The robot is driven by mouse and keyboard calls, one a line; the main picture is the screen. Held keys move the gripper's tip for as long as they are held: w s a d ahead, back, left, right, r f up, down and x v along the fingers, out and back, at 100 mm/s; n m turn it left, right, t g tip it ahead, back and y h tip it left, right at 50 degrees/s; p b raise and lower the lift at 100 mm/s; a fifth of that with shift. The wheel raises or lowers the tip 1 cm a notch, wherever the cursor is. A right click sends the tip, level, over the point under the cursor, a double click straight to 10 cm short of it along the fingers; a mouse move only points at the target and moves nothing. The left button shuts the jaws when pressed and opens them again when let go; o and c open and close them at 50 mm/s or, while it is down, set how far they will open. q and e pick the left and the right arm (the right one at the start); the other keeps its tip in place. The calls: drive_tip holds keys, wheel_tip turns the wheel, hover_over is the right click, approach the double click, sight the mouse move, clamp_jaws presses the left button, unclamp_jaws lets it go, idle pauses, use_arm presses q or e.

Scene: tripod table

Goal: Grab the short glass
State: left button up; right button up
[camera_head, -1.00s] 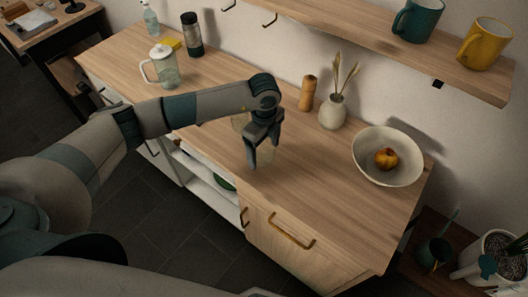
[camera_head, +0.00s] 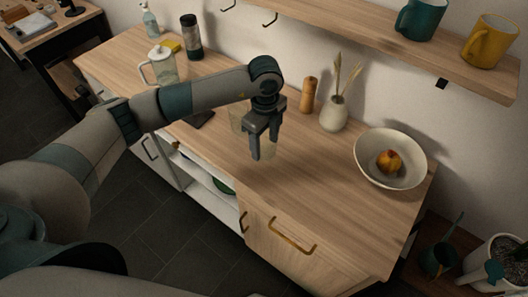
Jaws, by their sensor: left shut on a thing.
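My left gripper (camera_head: 265,146) points down over the middle of the wooden counter (camera_head: 330,210). It is shut on a clear short glass (camera_head: 268,154), which is faint and mostly hidden by the fingers. I cannot tell whether the glass touches the counter. Another clear glass (camera_head: 237,118) stands just behind and left of the gripper, partly hidden by it. My right gripper is not in view.
A wooden mill (camera_head: 308,96), a vase (camera_head: 333,114) and a bowl (camera_head: 367,173) with an orange fruit (camera_head: 388,162) stand right of the gripper. A glass pitcher (camera_head: 162,68) and dark bottle (camera_head: 191,38) stand at the far left. The front right counter is clear.

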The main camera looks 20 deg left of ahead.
use_arm(q)
drive_tip(key=s+d+r+b, duration=0.3)
drive_tip(key=s+d+r, duration=0.2)
drive_tip(key=d, duration=0.5)
drive_tip(key=shift+s+r, duration=0.3)
drive_tip(key=shift+r, duration=0.45)
